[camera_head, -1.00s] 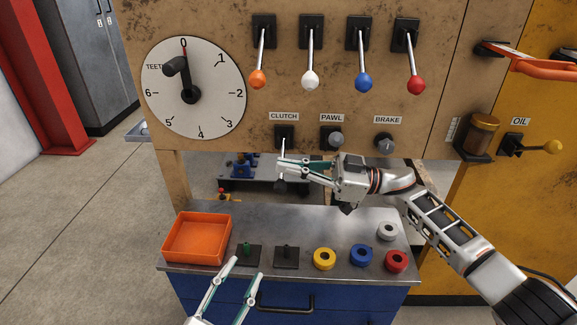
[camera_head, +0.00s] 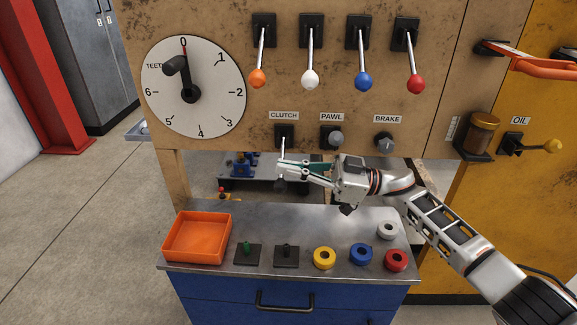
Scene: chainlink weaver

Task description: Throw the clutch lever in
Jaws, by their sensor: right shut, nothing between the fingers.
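The clutch lever hangs from a black mount (camera_head: 284,132) under the CLUTCH label (camera_head: 284,116). My right gripper (camera_head: 280,169) is shut and empty, reaching in from the right. Its fingertips overlap the lever's rod in the picture; I cannot tell whether they touch it. My left gripper is out of view.
The PAWL knob (camera_head: 332,138) and BRAKE knob (camera_head: 385,142) are right of the clutch. Above hang levers with orange (camera_head: 258,79), white (camera_head: 310,81), blue (camera_head: 364,83) and red (camera_head: 416,86) knobs. Below is a bench with an orange tray (camera_head: 197,238) and colored rings.

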